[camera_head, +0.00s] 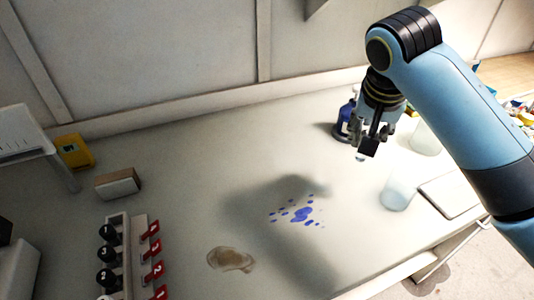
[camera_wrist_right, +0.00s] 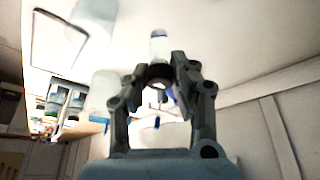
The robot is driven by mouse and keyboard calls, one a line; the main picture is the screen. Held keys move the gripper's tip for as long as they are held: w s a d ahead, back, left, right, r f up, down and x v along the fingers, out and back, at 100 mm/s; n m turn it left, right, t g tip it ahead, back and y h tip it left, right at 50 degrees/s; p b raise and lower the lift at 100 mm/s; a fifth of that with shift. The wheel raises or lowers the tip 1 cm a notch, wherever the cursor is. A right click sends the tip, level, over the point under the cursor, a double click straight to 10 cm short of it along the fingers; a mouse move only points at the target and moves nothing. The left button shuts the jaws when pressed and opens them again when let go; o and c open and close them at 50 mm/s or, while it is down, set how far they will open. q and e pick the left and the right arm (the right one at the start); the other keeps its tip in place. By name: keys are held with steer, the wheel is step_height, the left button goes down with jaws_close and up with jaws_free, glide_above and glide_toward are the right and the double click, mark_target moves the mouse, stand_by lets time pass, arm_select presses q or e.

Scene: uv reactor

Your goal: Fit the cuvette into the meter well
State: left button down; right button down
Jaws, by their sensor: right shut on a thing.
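My right gripper (camera_head: 368,145) hangs over the back right of the bench, pointing down. It is shut on a small clear cuvette (camera_head: 361,157), whose lower end shows just below the fingers. In the right wrist view the cuvette (camera_wrist_right: 158,45) sticks out beyond the fingertips (camera_wrist_right: 160,75), pale and roughly in line with the gripper. The fingers hide its other end. I cannot pick out the meter well for sure. A dark blue object (camera_head: 344,122) stands on the bench just behind and left of the gripper, partly hidden by it. My left gripper is not in view.
Two translucent vessels (camera_head: 397,193) (camera_head: 425,138) and a flat framed panel (camera_head: 452,192) are at the right. Blue spots (camera_head: 302,214) and a brown stain (camera_head: 230,259) mark the bench. A rack with numbered black pieces (camera_head: 126,252) and a small box (camera_head: 117,184) are at left.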

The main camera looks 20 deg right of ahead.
steer(key=shift+w, duration=0.35)
steer(key=w+a+f, duration=0.2)
steer(key=w+f, duration=0.1)
steer(key=w+a+f+p, duration=0.1)
steer(key=w+f, duration=0.2)
steer(key=w+a+f, duration=0.2)
steer(key=w+f, duration=0.2)
steer(key=shift+a+f+p, duration=0.1)
steer(key=shift+a+p, duration=0.2)
steer(key=shift+a, duration=0.05)
steer(key=shift+f, duration=0.35)
steer(key=shift+f, duration=0.1)
steer(key=c, duration=1.1)
jaws_free()
